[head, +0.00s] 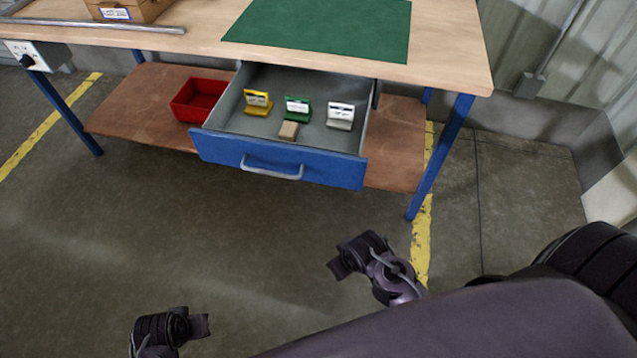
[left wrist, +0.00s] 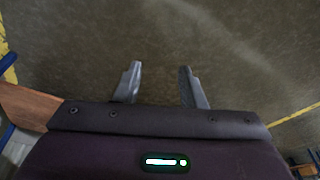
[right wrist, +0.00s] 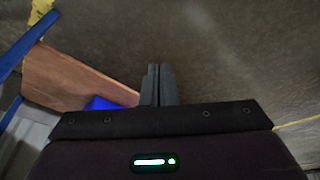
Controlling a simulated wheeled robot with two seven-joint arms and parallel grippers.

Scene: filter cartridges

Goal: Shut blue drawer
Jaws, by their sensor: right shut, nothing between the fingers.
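The blue drawer (head: 275,162) under the workbench is pulled out toward me, with a pale handle (head: 271,172) on its front. Inside it stand a yellow holder (head: 258,103), a green holder (head: 297,110) and a grey-white holder (head: 340,115), with a small tan block (head: 288,130) in front of them. My right gripper (head: 338,268) is shut and empty, in front of and below the drawer's right end, apart from it; its closed fingers show in the right wrist view (right wrist: 157,85). My left gripper (head: 203,325) is low at the bottom left, far from the drawer; its fingers are apart and empty in the left wrist view (left wrist: 160,82).
A red bin (head: 196,100) sits on the brown lower shelf (head: 140,110) left of the drawer. Blue bench legs (head: 440,155) stand on both sides. A green mat (head: 320,28) and a cardboard box (head: 130,10) lie on the benchtop. The floor before the drawer is clear.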

